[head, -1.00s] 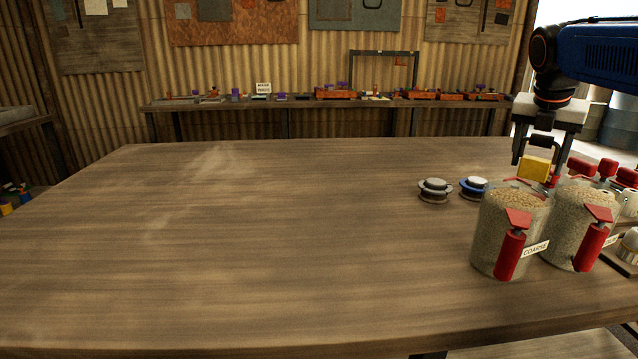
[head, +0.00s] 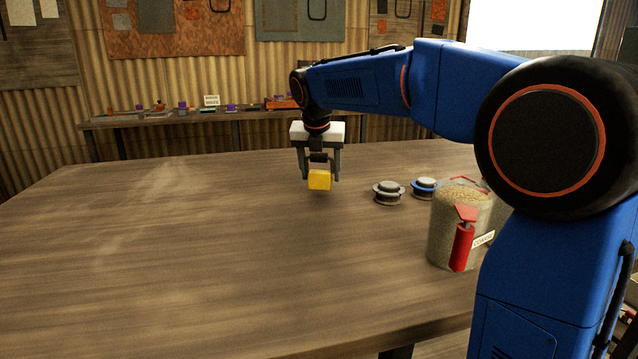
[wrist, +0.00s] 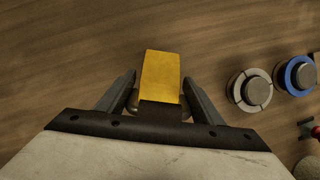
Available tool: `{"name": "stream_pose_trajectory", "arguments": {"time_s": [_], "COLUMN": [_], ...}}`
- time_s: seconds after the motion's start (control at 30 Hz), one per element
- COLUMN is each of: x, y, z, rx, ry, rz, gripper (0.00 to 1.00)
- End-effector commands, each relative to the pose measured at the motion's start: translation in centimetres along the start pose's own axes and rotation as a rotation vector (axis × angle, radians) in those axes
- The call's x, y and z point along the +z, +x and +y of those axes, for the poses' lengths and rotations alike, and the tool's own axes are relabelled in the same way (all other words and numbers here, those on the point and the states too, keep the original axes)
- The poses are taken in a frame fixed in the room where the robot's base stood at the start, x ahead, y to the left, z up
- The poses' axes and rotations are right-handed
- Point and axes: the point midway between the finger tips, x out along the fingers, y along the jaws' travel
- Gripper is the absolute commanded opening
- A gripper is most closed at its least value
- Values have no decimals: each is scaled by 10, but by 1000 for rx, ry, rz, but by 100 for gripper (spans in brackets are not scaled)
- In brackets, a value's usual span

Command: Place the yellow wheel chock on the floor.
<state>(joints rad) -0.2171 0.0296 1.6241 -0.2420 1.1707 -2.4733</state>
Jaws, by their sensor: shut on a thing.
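The yellow wheel chock (head: 319,180) is held in my gripper (head: 321,176) above the wooden table (head: 180,260). In the wrist view the chock (wrist: 161,76) sticks out past the fingers of my gripper (wrist: 150,103), which is shut on it. The chock looks clear of the tabletop, though the exact gap is hard to judge. The floor below the table is mostly hidden in the head view by the tabletop and my arm.
A grey-topped disc (head: 388,192) and a blue-ringed disc (head: 424,187) lie right of the chock. A grit-filled jar (head: 446,228) with a red-handled part stands further right. The table's left and front are clear. A loaded shelf (head: 190,117) runs along the back wall.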

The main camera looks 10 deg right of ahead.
Motion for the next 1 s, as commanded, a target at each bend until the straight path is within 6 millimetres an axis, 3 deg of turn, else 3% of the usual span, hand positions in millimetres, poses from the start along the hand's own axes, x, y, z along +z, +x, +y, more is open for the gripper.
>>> {"name": "stream_pose_trajectory", "arguments": {"time_s": [0.23,0.6,0.63,0.7,1.0], "x": [-12,-13,-14,-14,-13], "y": [29,32,33,33,32], "z": [0,0,0,0,0], "rx": [-1,0,0,0,0], "ry": [-1,0,0,0,0], "rz": [1,-1,0,0,0], "gripper": [29,29,63,79,79]}}
